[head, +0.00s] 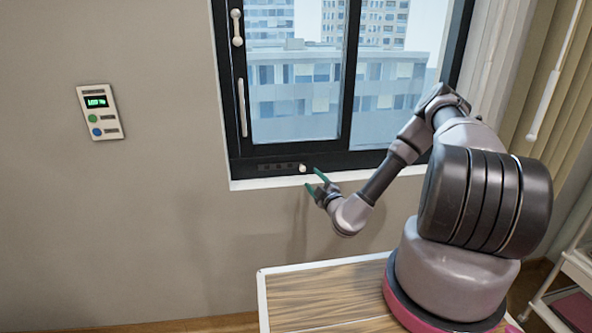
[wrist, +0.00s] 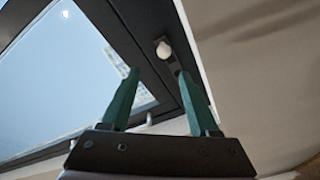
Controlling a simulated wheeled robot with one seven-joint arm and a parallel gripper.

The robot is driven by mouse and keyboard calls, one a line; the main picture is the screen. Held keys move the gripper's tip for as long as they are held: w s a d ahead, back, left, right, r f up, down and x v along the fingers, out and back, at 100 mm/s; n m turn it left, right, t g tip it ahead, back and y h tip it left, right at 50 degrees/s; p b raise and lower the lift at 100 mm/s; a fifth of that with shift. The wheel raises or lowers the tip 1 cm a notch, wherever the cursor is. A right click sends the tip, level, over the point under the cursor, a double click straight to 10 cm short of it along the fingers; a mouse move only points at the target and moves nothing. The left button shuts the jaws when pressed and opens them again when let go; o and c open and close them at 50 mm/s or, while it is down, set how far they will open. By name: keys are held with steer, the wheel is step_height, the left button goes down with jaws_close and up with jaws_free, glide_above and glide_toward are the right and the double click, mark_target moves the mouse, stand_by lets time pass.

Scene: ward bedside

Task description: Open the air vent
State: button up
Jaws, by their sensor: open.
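The air vent (head: 275,167) is a dark slotted strip in the bottom rail of the window frame. A small white knob (head: 302,168) sits at its right end. My gripper (head: 314,180) is open, with green fingers, just right of and slightly below the knob in the head view. In the wrist view the knob (wrist: 163,50) shows just beyond the two fingertips (wrist: 158,73), roughly between them. The fingers look apart from the knob, and nothing is held. The slots are too small to tell whether they are open or covered.
The window (head: 295,95) has a long white handle (head: 242,107) and a smaller one (head: 237,27) on its left frame. A white sill (head: 265,183) runs below. A wall panel (head: 101,112) with buttons is at left. A wood-topped table (head: 310,296) stands below.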

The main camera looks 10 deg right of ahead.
mark_target(302, 169)
steer(key=shift+m+h, duration=0.3)
steer(key=w, duration=0.3)
steer(key=w+a, duration=0.1)
steer(key=w, duration=0.3)
steer(key=w+a, duration=0.1)
steer(key=w, duration=0.2)
steer(key=shift+w+f, duration=0.25)
steer(key=shift+f, duration=0.15)
jaws_close()
steer(key=shift+s, duration=0.1)
